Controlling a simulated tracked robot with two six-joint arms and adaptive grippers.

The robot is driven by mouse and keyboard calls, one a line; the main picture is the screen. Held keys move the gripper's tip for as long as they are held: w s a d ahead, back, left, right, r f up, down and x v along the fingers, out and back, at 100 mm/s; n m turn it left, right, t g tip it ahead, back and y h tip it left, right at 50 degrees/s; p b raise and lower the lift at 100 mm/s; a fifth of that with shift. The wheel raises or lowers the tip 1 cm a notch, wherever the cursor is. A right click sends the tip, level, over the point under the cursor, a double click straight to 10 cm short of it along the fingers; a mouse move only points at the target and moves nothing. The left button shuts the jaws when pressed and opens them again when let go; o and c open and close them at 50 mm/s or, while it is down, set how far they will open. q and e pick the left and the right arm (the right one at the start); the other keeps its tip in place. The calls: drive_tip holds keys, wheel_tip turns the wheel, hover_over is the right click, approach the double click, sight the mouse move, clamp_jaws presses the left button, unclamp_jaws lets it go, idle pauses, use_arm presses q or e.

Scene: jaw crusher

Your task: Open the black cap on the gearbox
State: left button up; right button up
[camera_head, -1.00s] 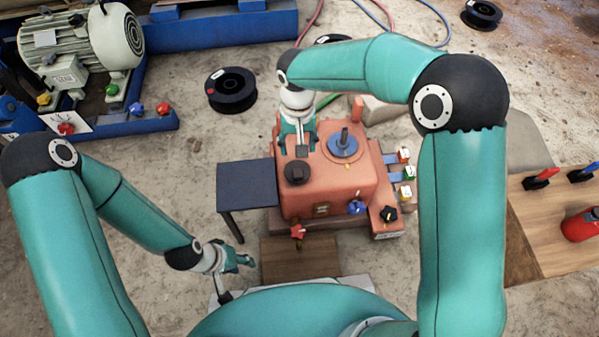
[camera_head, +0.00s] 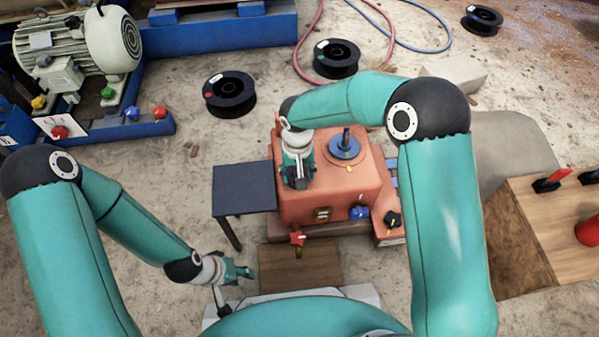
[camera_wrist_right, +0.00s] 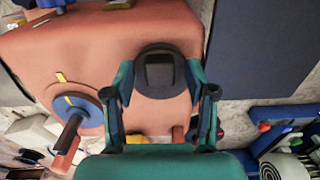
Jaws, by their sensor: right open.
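The orange gearbox (camera_head: 365,180) stands in the middle of the head view. Its round black cap (camera_wrist_right: 160,72) with a raised block on top lies between the two open fingers of my right gripper (camera_wrist_right: 161,90) in the right wrist view. The gripper is over the cap, and I cannot tell whether the fingers touch it. In the head view my right gripper (camera_head: 298,178) points down and hides the cap. My left gripper (camera_head: 240,271) hangs low, left of the wooden board and away from the gearbox; its jaw opening is unclear.
A dark small table (camera_head: 243,188) stands left of the gearbox. A blue disc with an upright handle (camera_head: 346,148) rises on the gearbox top, right of the cap. A wooden board (camera_head: 300,267) lies in front. A wooden bench (camera_head: 530,235) is at the right.

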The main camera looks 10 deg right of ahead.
clamp_jaws()
